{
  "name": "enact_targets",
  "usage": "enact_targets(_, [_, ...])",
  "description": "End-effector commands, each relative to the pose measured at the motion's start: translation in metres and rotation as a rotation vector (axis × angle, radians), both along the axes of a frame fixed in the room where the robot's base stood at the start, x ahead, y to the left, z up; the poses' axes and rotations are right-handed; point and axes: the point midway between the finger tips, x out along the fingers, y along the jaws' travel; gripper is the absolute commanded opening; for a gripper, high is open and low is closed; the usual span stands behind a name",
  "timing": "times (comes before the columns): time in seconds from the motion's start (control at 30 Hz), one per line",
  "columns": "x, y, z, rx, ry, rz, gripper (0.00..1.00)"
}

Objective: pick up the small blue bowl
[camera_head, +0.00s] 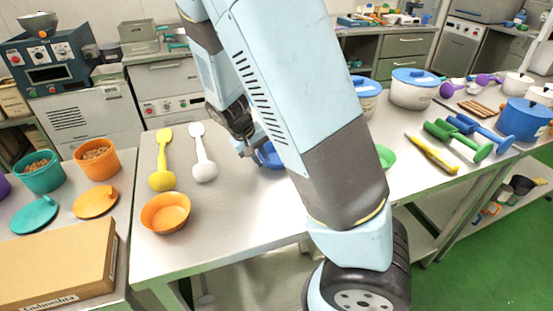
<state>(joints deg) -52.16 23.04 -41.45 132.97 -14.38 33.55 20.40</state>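A small blue bowl (268,156) sits on the steel table, and most of it is hidden behind my arm. My gripper (248,152) is low over the table at the bowl's left edge. Its fingers are small and partly hidden, so I cannot tell whether they are open or shut, or whether they touch the bowl.
An orange bowl (166,212), a yellow ladle (162,165) and a white ladle (202,160) lie left on the table (240,215). Part of a green bowl (386,156) shows right of my arm.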

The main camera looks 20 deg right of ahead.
Motion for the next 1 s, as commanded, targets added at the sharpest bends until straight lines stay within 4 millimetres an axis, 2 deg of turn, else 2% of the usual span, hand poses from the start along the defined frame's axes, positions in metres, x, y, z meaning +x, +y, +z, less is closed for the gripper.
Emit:
enact_targets(0.1, [0.0000,-0.0030,-0.0060,-0.001,0.000,-0.001,0.19])
enact_targets(0.37, [0.0003,-0.0032,-0.0068,0.000,0.000,-0.001,0.18])
enact_targets(0.57, [0.0002,-0.0033,-0.0067,0.000,0.000,-0.001,0.00])
enact_targets(1.0, [-0.0002,-0.0036,-0.0065,0.000,0.000,-0.002,0.00])
